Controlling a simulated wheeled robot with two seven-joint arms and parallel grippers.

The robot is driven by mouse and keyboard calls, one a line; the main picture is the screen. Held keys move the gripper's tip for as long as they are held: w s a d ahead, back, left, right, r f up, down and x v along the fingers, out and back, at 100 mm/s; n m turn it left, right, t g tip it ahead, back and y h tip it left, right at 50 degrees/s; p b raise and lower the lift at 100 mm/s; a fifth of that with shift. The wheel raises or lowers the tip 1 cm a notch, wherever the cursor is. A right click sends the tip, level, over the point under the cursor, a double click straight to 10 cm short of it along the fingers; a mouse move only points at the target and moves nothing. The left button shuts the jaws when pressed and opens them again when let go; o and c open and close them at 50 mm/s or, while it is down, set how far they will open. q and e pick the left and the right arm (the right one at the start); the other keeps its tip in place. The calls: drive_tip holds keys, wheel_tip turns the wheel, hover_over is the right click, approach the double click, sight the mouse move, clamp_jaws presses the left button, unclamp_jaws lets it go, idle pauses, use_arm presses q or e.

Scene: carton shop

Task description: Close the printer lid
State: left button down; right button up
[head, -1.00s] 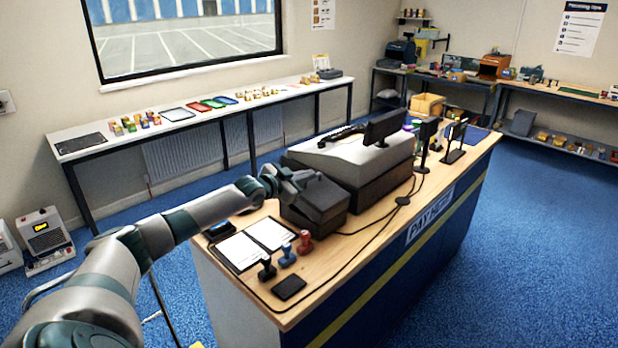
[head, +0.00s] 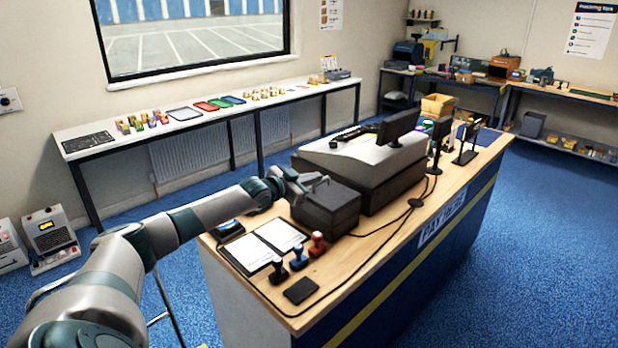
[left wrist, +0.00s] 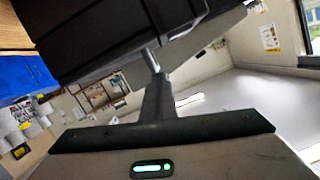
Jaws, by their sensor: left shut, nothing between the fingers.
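The printer (head: 326,213) is a dark box on the wooden counter, in front of the cash register. Its lid (head: 334,194) lies roughly level on the body; I cannot tell whether it is fully shut. My left gripper (head: 310,183) is shut and empty, at the lid's far left edge, touching it or very close. In the left wrist view the shut fingers (left wrist: 152,62) reach the edge of the dark printer (left wrist: 95,40), which shows tilted, with a seam along its side. My right gripper is not in view.
The cash register (head: 360,165) stands right behind the printer. A clipboard with white sheets (head: 262,243), several stamps (head: 298,257) and a black pad (head: 300,290) lie at the counter's near end. A black cable runs along the counter's front side.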

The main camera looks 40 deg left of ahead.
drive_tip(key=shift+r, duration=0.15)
